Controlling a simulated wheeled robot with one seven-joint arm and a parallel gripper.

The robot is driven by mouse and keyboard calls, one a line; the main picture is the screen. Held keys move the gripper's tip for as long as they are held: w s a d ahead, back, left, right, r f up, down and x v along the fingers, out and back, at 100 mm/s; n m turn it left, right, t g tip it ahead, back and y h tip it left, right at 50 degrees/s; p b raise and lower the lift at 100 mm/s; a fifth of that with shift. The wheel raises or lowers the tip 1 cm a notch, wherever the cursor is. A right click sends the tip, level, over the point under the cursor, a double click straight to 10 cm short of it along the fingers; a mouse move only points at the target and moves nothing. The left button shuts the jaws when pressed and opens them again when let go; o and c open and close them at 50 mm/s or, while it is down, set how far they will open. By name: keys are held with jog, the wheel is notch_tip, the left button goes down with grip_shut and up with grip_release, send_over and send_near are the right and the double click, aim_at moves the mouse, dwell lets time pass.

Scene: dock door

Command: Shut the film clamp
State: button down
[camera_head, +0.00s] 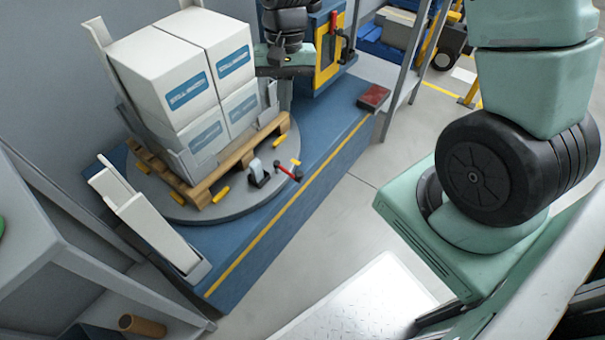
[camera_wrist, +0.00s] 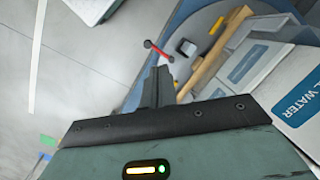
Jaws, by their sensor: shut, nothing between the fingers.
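The film clamp is a small grey block with a red lever (camera_head: 288,172) at the front edge of the round turntable. The lever leans outward from the grey block (camera_head: 257,174) and has dark ends. The wrist view shows the red lever (camera_wrist: 158,51) beside the grey block (camera_wrist: 186,47). My gripper (camera_wrist: 161,72) is shut and empty, its dark fingertips appearing just below the lever's near end. I cannot tell whether they touch. In the head view my gripper is near the boxes' right side, its fingertips not clear.
White boxes (camera_head: 170,70) stand on a wooden pallet (camera_head: 243,153) on the turntable (camera_head: 205,212). A white upright piece (camera_head: 150,220) stands at the front left. A blue and yellow cabinet (camera_head: 328,45) and a dark red box (camera_head: 374,97) are behind.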

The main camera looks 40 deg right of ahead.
jog(key=w+d+f+m+b, duration=0.3)
jog(key=d+f, duration=0.5)
jog(key=f, duration=0.4)
jog(key=shift+d+m+y+b, duration=0.35)
jog(key=shift+m+b, duration=0.35)
jog(key=shift+b, duration=0.2)
jog(key=s+a+f+b, duration=0.4)
jog(key=a+f+b, duration=0.1)
jog(key=f, duration=0.5)
